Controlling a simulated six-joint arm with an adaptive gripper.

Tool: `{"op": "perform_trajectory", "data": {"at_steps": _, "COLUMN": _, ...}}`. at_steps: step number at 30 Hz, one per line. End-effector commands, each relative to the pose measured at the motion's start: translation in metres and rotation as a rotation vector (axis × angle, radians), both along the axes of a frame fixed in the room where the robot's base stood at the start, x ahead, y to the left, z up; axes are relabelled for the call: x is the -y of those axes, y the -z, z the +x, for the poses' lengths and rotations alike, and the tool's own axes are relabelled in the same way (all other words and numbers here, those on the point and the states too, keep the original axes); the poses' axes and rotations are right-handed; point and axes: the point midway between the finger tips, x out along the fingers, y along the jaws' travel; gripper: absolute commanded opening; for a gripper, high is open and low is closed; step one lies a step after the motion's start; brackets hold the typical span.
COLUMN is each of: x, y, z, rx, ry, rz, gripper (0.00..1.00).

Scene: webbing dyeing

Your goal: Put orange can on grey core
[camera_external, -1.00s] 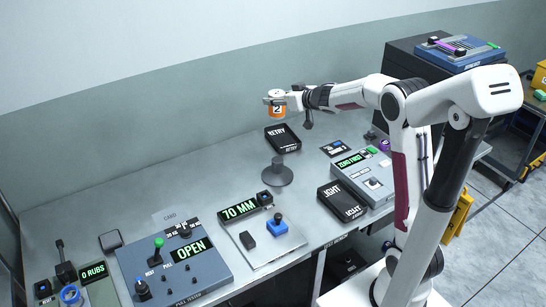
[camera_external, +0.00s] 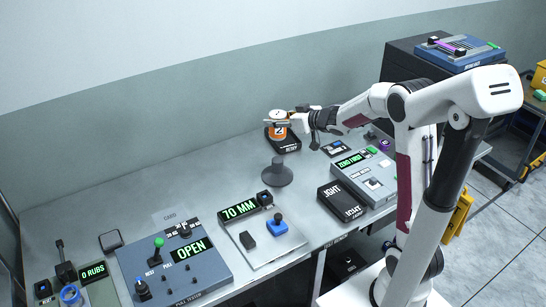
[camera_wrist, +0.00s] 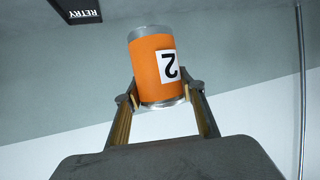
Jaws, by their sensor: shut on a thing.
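The orange can (camera_external: 279,132), silver-ended with a "2" label, is held in my gripper (camera_external: 280,121) above the bench. In the wrist view the can (camera_wrist: 150,70) sits between both fingers of my gripper (camera_wrist: 165,95), which press on its sides. A dark grey stand with a short post and round base (camera_external: 277,176), perhaps the grey core, stands upright on the bench below the can in the picture. The can is apart from it.
A black RETRY tray (camera_external: 290,146) lies behind the can. A black LIGHT tray (camera_external: 341,203), a ZERO FIRST device (camera_external: 378,188), a 70 MM display (camera_external: 239,209) and an OPEN panel (camera_external: 150,275) are around. The bench left of the stand is clear.

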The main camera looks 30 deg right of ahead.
Motion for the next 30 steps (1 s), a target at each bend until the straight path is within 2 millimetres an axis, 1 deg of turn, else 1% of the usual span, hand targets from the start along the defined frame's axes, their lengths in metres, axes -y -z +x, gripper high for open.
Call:
{"op": "perform_trajectory", "data": {"at_steps": 2, "x": 0.000, "y": 0.001, "z": 0.000, "rx": 0.001, "ry": -0.001, "rz": 0.001, "gripper": 0.08}}
{"op": "perform_trajectory", "data": {"at_steps": 7, "x": -0.001, "y": 0.013, "z": 0.000, "rx": 0.000, "ry": -0.001, "rz": 0.002, "gripper": 0.08}}
{"op": "perform_trajectory", "data": {"at_steps": 15, "x": 0.000, "y": 0.049, "z": 0.000, "rx": -0.001, "ry": 0.000, "rz": 0.002, "gripper": 0.08}}
{"op": "perform_trajectory", "data": {"at_steps": 18, "x": 0.000, "y": 0.057, "z": 0.000, "rx": 0.001, "ry": -0.001, "rz": 0.002, "gripper": 0.08}}
{"op": "perform_trajectory", "data": {"at_steps": 22, "x": 0.000, "y": 0.062, "z": 0.001, "rx": 0.002, "ry": -0.001, "rz": 0.001, "gripper": 0.08}}
{"op": "perform_trajectory", "data": {"at_steps": 30, "x": 0.000, "y": 0.061, "z": 0.001, "rx": 0.002, "ry": -0.001, "rz": 0.000, "gripper": 0.08}}
